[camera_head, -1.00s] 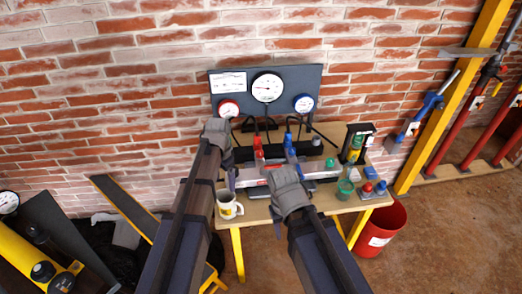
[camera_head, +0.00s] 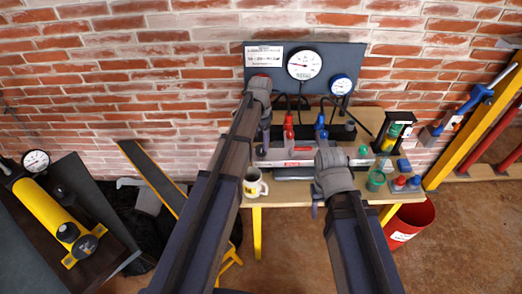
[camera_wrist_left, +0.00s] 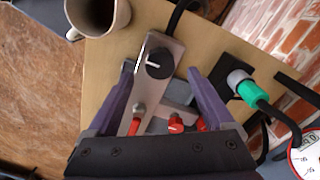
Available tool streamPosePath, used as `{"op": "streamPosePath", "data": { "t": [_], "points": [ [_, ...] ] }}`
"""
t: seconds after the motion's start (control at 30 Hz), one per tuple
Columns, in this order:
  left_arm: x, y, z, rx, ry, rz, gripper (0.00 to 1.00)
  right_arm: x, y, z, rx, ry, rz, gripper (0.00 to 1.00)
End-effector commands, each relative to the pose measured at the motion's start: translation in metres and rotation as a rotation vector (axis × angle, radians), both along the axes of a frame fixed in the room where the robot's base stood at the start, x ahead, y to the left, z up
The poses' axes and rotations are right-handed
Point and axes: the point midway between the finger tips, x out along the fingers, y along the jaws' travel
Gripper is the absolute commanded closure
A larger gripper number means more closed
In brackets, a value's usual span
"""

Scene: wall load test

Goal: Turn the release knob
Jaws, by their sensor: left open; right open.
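A black knob (camera_wrist_left: 159,62) with a white line sits on a grey metal plate (camera_wrist_left: 150,105) in the left wrist view; it looks like the release knob, though no label is readable. My left gripper (camera_wrist_left: 160,72) is open, its purple fingers either side of the plate, with the knob between and near the tips; I cannot tell whether they touch it. Red knobs (camera_wrist_left: 175,123) show lower between the fingers. In the head view my left gripper (camera_head: 262,100) is over the bench's left part. My right gripper (camera_head: 328,180) is over the bench's front edge, fingers mostly hidden.
A mug (camera_head: 254,187) stands on the bench (camera_head: 290,200) close to my left arm. Gauges (camera_head: 304,65) hang on a grey wall panel behind, with hoses below. A green cup (camera_head: 376,181) is at the right.

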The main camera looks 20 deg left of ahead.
Motion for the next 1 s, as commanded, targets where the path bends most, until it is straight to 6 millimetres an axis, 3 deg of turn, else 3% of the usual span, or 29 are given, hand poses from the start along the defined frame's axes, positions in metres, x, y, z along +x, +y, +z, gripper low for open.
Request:
{"op": "streamPosePath", "data": {
  "t": [0.03,0.3,0.67,1.0],
  "points": [
    [0.000,0.000,-0.014,0.000,0.000,0.000,0.14,0.000,0.000,-0.014,0.000,0.000,0.000,0.50],
    [0.000,-0.001,-0.043,0.000,0.000,0.000,0.14,0.000,0.000,-0.043,0.000,0.000,0.000,0.50],
    [0.000,-0.001,-0.045,0.000,0.000,0.000,0.14,0.000,0.000,-0.045,0.000,0.000,0.000,0.50],
    [0.000,-0.001,-0.045,0.000,0.000,0.000,0.50,0.000,0.000,-0.045,0.000,0.000,0.000,0.50]
  ]
}}
